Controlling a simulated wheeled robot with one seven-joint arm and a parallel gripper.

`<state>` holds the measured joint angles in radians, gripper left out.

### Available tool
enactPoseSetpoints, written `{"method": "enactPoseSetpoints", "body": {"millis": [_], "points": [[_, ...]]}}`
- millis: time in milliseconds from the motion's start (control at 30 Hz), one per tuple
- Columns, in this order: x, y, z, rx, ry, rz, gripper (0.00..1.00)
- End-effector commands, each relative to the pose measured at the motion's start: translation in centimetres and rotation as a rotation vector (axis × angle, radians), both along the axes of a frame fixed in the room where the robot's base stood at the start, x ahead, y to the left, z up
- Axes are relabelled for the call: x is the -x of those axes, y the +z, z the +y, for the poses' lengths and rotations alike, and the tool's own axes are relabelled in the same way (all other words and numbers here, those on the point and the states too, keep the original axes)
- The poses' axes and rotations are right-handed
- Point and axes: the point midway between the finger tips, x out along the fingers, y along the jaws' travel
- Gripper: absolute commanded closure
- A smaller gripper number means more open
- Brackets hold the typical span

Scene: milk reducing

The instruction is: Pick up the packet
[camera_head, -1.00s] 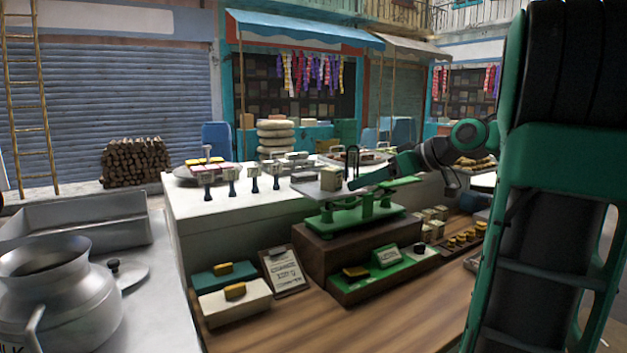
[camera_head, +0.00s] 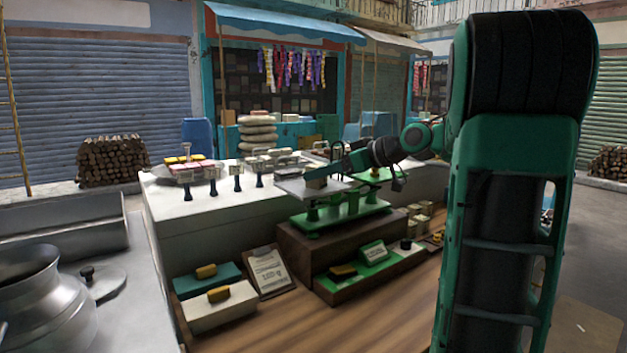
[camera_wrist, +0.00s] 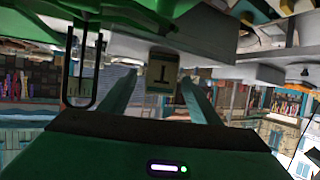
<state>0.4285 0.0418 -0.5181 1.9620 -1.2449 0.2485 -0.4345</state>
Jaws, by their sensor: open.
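A small pale packet (camera_head: 316,183) sits on the left pan of the green balance scale (camera_head: 340,213). My gripper (camera_head: 322,172) reaches in from the right at the pan, and a finger covers the packet's upper part. The wrist view is upside down. There the packet (camera_wrist: 162,73), cream and green with a dark mark, appears between the tips of my two green fingers (camera_wrist: 160,77). The fingers are open, with a visible gap on both sides of the packet. I cannot tell how deep the packet lies between them.
A dark hooked loop (camera_wrist: 82,75) stands close beside one finger. A white counter (camera_head: 215,212) with stamps lies left of the scale. Small stacked packets (camera_head: 420,215) are right of it.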

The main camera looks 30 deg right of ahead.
Motion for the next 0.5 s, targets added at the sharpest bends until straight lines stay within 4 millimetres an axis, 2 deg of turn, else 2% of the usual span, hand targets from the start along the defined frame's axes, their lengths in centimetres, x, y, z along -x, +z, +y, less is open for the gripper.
{"method": "enactPoseSetpoints", "body": {"millis": [200,467,500], "points": [[-1.9,-0.9,0.9,0.0,0.001,0.001,0.43],[-2.0,-1.0,1.0,0.001,0.0,0.0,0.43],[-2.0,-1.0,1.0,0.001,0.0,0.0,0.53]]}}
